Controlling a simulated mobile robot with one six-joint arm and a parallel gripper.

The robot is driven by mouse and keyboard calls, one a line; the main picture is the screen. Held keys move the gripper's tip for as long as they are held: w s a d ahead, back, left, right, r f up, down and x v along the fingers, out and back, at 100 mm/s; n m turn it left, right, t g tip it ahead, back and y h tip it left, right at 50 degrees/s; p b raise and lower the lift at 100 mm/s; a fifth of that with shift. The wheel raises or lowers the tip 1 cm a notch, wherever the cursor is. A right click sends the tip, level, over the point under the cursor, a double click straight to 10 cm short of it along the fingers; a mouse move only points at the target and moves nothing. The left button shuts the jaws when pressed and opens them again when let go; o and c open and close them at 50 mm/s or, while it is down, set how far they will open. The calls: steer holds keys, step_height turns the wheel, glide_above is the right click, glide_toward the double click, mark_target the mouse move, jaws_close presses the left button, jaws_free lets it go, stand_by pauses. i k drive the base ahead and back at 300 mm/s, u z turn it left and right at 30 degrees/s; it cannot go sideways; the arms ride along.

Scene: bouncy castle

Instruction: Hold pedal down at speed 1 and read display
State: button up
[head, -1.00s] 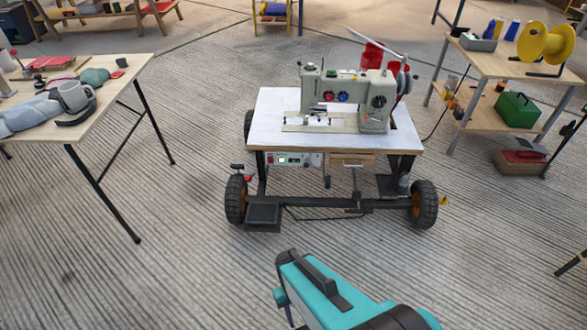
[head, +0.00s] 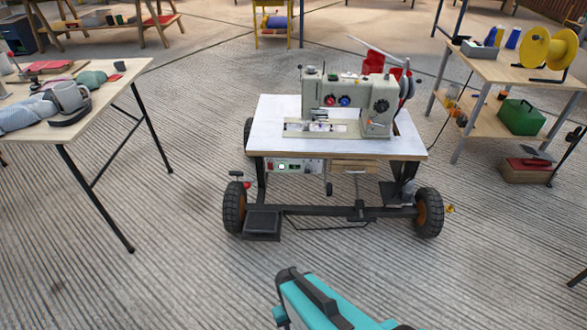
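A sewing machine (head: 345,105) stands on a white-topped wheeled table (head: 275,125) in the middle of the head view. A control box with a small lit display (head: 284,167) hangs under the table's front left edge; its reading is too small to make out. A flat black pedal (head: 262,222) sits low at the left of the frame, beside the front left wheel. A smaller dark piece (head: 358,210) is on the crossbar. My teal arm is at the bottom, well short of the table. My gripper's fingers are not in view.
A shelf (head: 500,65) with a yellow spool (head: 548,48) and green box (head: 522,117) stands at the right. The ribbed floor before the sewing table is clear. Black wheels (head: 428,212) flank its frame.

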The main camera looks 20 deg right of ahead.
mark_target(258, 221)
steer(key=u, duration=1.4)
steer(key=i, duration=0.4)
steer(key=z, duration=0.3)
